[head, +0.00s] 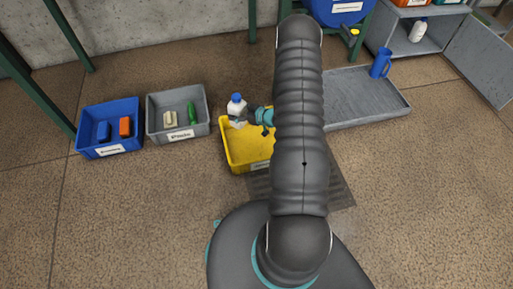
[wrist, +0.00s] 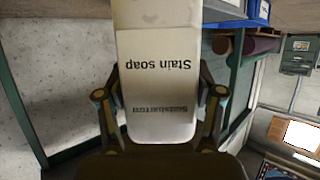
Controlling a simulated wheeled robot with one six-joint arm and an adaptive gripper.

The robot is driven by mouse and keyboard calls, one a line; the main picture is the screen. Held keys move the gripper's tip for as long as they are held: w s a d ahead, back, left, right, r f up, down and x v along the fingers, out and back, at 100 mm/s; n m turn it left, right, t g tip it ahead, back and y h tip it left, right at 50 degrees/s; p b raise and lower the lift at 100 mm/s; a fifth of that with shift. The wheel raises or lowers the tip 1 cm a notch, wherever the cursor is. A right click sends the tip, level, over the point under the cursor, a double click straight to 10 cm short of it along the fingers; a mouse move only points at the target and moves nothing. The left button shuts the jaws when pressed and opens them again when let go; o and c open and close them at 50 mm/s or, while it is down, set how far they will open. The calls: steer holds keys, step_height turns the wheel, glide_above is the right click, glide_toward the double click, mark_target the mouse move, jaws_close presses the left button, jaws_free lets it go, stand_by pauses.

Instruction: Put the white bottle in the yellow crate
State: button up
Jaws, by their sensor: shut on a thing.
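The white bottle (head: 236,107) has a blue cap and is upright at the back left of the yellow crate (head: 243,150) in the head view. My gripper (head: 257,118) is shut on it. In the wrist view the white bottle (wrist: 160,75) fills the middle, its label reading "Stain soap" upside down, between the fingers of my gripper (wrist: 160,110). The crate's floor shows bare in front of the bottle. My arm hides the crate's right side. I cannot tell whether the bottle's base touches the crate.
A grey crate (head: 178,132) and a blue crate (head: 110,147), each with small items, stand left of the yellow one. A grey tray (head: 360,105) with a blue jug (head: 381,64) lies to the right. A grey cabinet (head: 412,45) holds another white bottle (head: 418,31). The front left floor is clear.

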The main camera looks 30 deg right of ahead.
steer(key=d, duration=0.1)
steer(key=d+f, duration=0.2)
steer(key=shift+s+d+y, duration=0.2)
steer(key=shift+s+y, duration=0.05)
steer(key=shift+y, duration=0.05)
steer(key=b, duration=0.1)
glide_above(247, 136)
step_height(247, 136, down, 5)
steer(key=shift+r, duration=0.1)
steer(key=shift+f+b, duration=0.4)
steer(key=shift+f, duration=1.8)
steer(key=shift+f, duration=0.15)
steer(key=o, duration=1.6)
